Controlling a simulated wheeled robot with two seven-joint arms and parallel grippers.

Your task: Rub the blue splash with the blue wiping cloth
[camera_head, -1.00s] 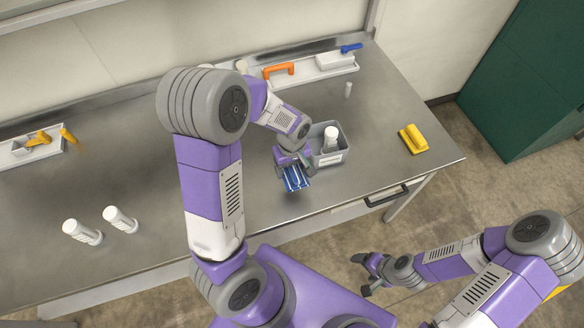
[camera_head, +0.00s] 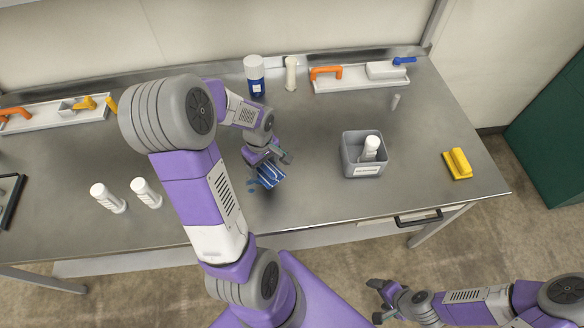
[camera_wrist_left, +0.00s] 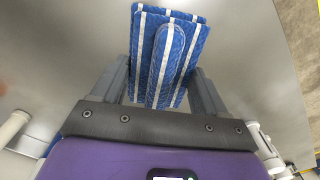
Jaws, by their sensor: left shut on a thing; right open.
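The blue wiping cloth (camera_head: 270,176), folded with white stripes, is held in my left gripper (camera_head: 267,163) over the front middle of the steel table. The left wrist view shows the cloth (camera_wrist_left: 190,45) pinched between the two fingers. Small blue patches of the blue splash (camera_head: 252,187) show on the table just left of the cloth; the rest may be hidden under it. I cannot tell whether the cloth touches the table. My right gripper (camera_head: 375,300) is open and empty, off the front of the table.
A grey bin (camera_head: 362,168) with a white bottle stands right of the cloth. Two white bottles (camera_head: 122,197) are to the left. A yellow-handled block (camera_head: 457,165) sits near the right edge. A blue-and-white bottle (camera_head: 254,78) and trays (camera_head: 360,82) line the back. Bare steel surrounds the cloth.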

